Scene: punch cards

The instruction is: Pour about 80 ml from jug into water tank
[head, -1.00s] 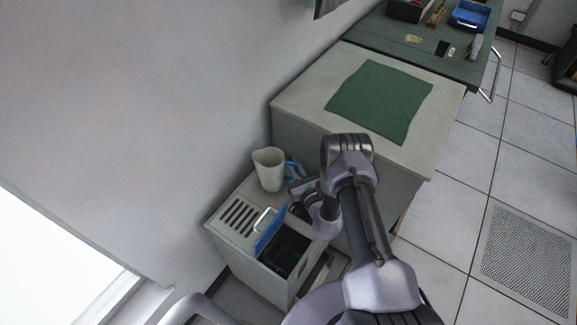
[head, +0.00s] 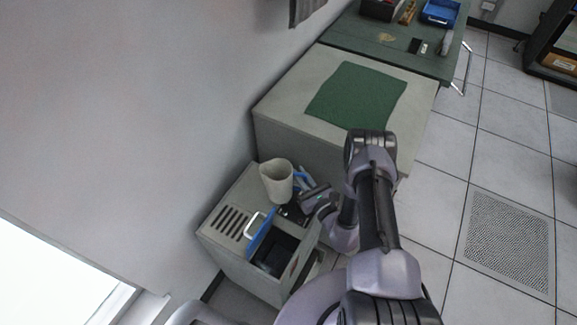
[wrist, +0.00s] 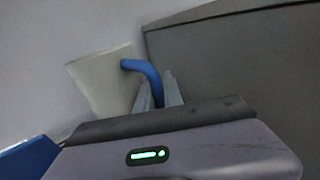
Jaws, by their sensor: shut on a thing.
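The jug (head: 277,184) is cream with a blue handle and sits over the back of the low grey cabinet in the head view. I cannot tell whether its base touches the top. My gripper (head: 303,178) is shut on the jug's handle, to the right of its body. In the wrist view the jug (wrist: 103,82) leans in the picture, and the fingers of my gripper (wrist: 160,92) close around the blue handle. The jug's water level is hidden.
A taller grey cabinet (head: 288,98) with a green mat (head: 356,95) stands just behind and right. A white wall runs close on the left. Slots and a white handle (head: 255,224) lie on the low cabinet's top. The tiled floor to the right is clear.

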